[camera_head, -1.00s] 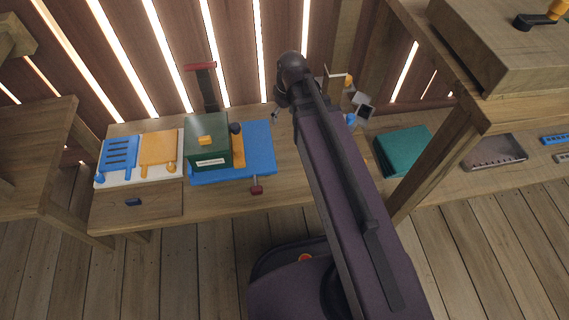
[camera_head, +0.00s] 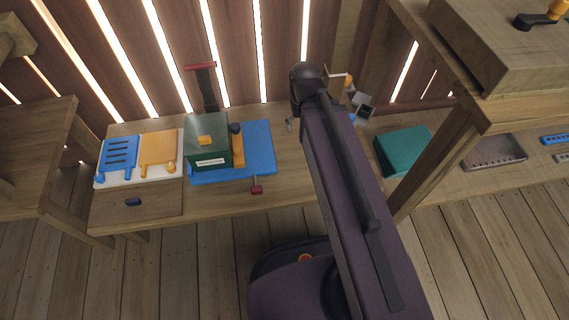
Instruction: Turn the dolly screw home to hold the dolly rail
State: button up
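A green box-shaped unit (camera_head: 203,158) with a yellow block on top and a pale label stands on a blue base plate (camera_head: 262,140). An orange bar (camera_head: 238,155) lies along its right side, with a dark round knob (camera_head: 235,128) at the bar's far end. A red-ended screw or handle (camera_head: 257,189) sticks out at the plate's front edge. I cannot tell for sure which parts are the dolly screw and dolly rail. My gripper is mostly hidden behind my arm; a small grey piece (camera_head: 289,125) beside the arm may be part of it, right of the blue plate.
A dark upright with a red crossbar (camera_head: 200,66) stands behind the green unit. A teal block (camera_head: 403,150) lies right of my arm. Small items (camera_head: 363,106) cluster near the wall.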

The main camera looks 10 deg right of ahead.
aim_at(235, 127)
jog(key=u, duration=0.35)
jog(key=k, duration=1)
jog(key=z, duration=0.05)
